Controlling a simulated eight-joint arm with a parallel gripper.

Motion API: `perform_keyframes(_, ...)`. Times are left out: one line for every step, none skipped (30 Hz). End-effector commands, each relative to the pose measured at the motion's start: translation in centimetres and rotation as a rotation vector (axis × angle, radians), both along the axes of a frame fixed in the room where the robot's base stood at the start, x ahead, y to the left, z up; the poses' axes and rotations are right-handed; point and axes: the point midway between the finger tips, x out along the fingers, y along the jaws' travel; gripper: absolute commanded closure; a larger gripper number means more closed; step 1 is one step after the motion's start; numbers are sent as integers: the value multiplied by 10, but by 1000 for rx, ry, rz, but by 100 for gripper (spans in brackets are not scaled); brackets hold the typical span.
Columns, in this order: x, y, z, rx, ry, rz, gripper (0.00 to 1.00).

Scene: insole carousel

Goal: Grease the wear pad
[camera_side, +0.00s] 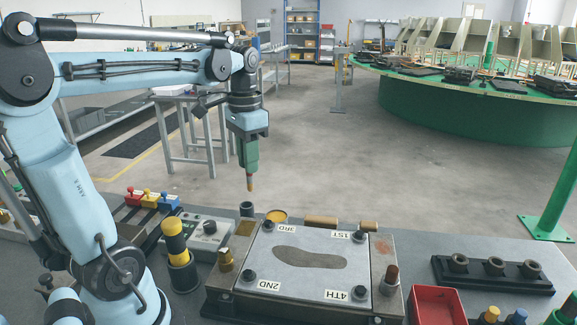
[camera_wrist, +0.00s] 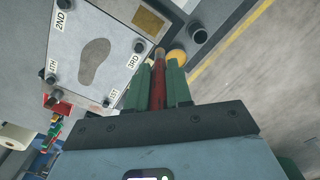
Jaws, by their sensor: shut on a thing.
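My gripper (camera_side: 248,168) hangs pointing down over the back left of the bench. Its green fingers are shut on a slim brush-like tool, with a red-brown shaft (camera_wrist: 158,82) between them in the wrist view and an orange-brown tip (camera_side: 250,185) below in the side view. The tip is in the air, apart from the bench. A tan square pad (camera_side: 246,228), which looks like the wear pad, lies at the plate's left edge; it also shows in the wrist view (camera_wrist: 147,18). A yellow round tin (camera_side: 277,215) stands behind the plate, partly hidden by the fingers in the wrist view (camera_wrist: 177,56).
The metal plate (camera_side: 325,284) has a dark insole shape and corner labels. A dark cup (camera_side: 246,209) stands just below the tool tip in the side view. A brass fitting (camera_side: 226,259), a black-and-yellow holder (camera_side: 180,262) and a red bin (camera_side: 434,304) stand around the plate.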

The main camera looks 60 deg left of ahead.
Motion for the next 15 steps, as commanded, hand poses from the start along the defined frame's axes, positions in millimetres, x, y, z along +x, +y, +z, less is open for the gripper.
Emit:
perform_keyframes(-2, 4, 0, 0, 0, 3, 100)
perform_keyframes(-3, 5, 0, 0, 0, 2, 100)
perform_keyframes(-3, 6, -1, 0, 0, 0, 100)
perform_keyframes(-3, 6, -1, 0, 0, 0, 100)
perform_keyframes(-3, 6, -2, 0, 0, -1, 100)
perform_keyframes(-3, 6, -4, 0, 0, -1, 100)
perform_keyframes(-3, 6, -6, 0, 0, -1, 100)
perform_keyframes(-3, 6, -8, 0, 0, -1, 100)
perform_keyframes(-3, 6, -11, 0, 0, -1, 100)
perform_keyframes(-3, 6, -13, 0, 0, -1, 100)
perform_keyframes(-3, 6, -16, 0, 0, -1, 100)
perform_keyframes(-3, 6, -20, 0, 0, -1, 100)
perform_keyframes(-3, 6, -22, 0, 0, -1, 100)
perform_keyframes(-3, 6, -25, 0, 0, -1, 100)
perform_keyframes(-3, 6, -29, 0, 0, -1, 100)
